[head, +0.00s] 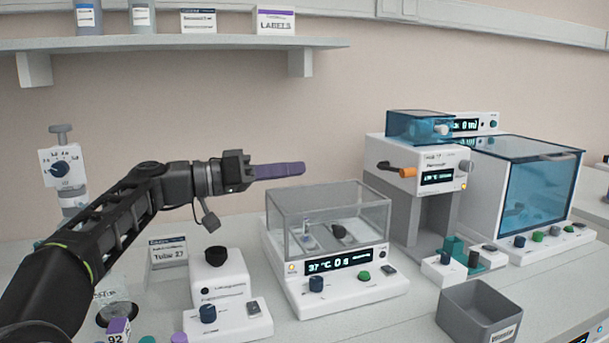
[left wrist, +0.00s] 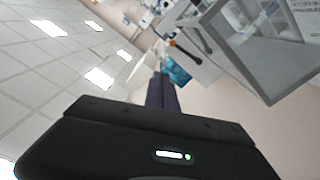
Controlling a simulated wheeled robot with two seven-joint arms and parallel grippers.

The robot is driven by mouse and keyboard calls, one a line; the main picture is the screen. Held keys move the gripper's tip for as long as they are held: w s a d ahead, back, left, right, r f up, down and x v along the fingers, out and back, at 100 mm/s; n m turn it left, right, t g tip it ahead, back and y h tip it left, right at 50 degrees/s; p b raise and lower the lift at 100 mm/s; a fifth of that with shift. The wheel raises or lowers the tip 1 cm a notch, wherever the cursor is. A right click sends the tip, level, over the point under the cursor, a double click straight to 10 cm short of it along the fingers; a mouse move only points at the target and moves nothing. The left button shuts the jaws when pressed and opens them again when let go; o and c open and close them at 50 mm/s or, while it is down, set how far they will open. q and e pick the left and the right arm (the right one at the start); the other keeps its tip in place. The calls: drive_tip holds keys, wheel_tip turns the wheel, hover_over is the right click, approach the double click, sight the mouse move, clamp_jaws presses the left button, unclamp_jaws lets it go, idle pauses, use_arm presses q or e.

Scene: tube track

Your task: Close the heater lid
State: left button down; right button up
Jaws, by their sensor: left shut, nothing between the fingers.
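The heater (head: 345,290) is a white unit with a display reading 37 °C. Its clear, grey-edged lid (head: 325,205) looks like a box sitting down over the base, with a small tube and a dark round part visible inside. The lid also shows at the upper right of the left wrist view (left wrist: 268,62). My left gripper (head: 302,169) has purple fingers, shut and empty. In the head view its fingertips appear just above the lid's back left edge, apparently not touching it. The fingers also show in the left wrist view (left wrist: 162,90). My right gripper is not in view.
A grey open bin (head: 480,312) is at front right. A small white unit (head: 215,275) stands to its left. A shelf (head: 180,43) is above.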

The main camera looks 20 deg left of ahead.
use_arm(q)
drive_tip(key=v, duration=0.6)
drive_tip(key=shift+s+d, duration=0.1)
drive_tip(key=shift+s, duration=0.05)
